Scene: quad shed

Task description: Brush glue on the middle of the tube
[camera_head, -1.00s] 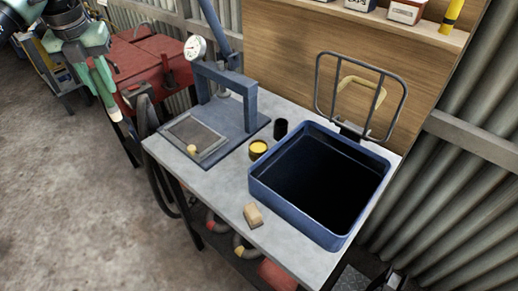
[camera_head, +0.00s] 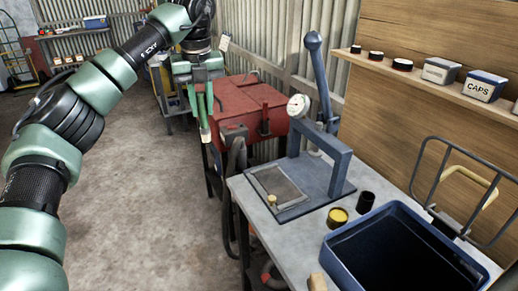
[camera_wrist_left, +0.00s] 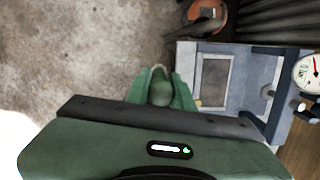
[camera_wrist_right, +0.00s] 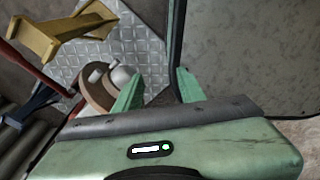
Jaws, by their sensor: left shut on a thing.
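My left gripper (camera_head: 204,100) is shut on a green-handled, brush-like tool with a pale lower tip (camera_head: 205,133). In the left wrist view, the dark green handle (camera_wrist_left: 160,88) sits between the fingers. The gripper is in the air, left of the bench and in front of the red cabinet. A black band (camera_head: 238,165), perhaps the tube, hangs at the bench's left end; I cannot tell its middle. An open pot with yellow contents (camera_head: 337,217), possibly glue, stands on the bench. My right gripper (camera_wrist_right: 157,90) is open and empty, outside the head view.
A blue press (camera_head: 340,160) with a gauge stands on the grey bench (camera_head: 300,235). A dark cup (camera_head: 366,201), a blue basin (camera_head: 335,262) and a tan block (camera_head: 317,282) are nearby. The red cabinet (camera_head: 262,100) is behind. Floor at left is open.

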